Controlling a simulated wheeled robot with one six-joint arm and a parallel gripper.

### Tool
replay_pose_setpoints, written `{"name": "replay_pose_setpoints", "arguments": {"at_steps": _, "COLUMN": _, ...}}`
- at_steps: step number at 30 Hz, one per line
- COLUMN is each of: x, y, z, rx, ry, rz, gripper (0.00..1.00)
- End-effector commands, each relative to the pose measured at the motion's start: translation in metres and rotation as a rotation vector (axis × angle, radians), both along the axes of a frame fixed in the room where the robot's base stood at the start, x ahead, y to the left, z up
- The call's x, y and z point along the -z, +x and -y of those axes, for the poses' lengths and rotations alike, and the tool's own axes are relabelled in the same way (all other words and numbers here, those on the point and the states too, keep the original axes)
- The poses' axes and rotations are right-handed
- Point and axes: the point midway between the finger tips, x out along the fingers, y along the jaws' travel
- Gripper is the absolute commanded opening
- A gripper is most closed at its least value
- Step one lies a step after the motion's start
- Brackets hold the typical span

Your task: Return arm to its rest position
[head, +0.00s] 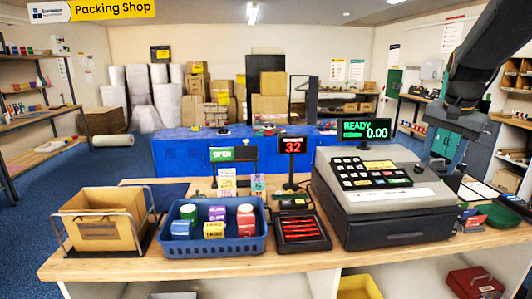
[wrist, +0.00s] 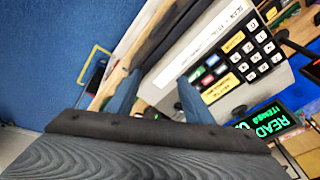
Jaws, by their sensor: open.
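My arm comes in from the upper right of the head view and hangs over the right side of the counter. My gripper (head: 441,155) points downward behind the cash register (head: 390,200), partly hidden by it. In the wrist view the two blue fingers of my gripper (wrist: 160,92) stand apart with nothing between them. Beyond them the register's keypad (wrist: 240,60) and the green READY display (wrist: 268,124) show tilted. I cannot tell how far the fingertips are from the register.
On the wooden counter (head: 190,269) stand a blue basket (head: 212,247) with several small boxes, a carton (head: 103,222) in a wire rack, and a red-lit number display (head: 293,145). A blue workbench (head: 185,150) is behind. Blue floor (head: 50,215) is clear at left.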

Motion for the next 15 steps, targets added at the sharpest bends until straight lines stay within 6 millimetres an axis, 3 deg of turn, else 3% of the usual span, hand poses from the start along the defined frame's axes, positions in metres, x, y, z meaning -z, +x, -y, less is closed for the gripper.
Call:
{"name": "replay_pose_setpoints", "arguments": {"at_steps": 5, "x": 0.054, "y": -0.009, "z": -0.056, "rx": -0.142, "ry": -0.004, "rz": -0.043, "gripper": 0.47}}
{"name": "replay_pose_setpoints", "arguments": {"at_steps": 8, "x": 0.097, "y": -0.023, "z": -0.100, "rx": -0.261, "ry": -0.008, "rz": -0.078, "gripper": 0.47}}
{"name": "replay_pose_setpoints", "arguments": {"at_steps": 15, "x": 0.204, "y": -0.091, "z": -0.206, "rx": -0.599, "ry": -0.027, "rz": -0.165, "gripper": 0.47}}
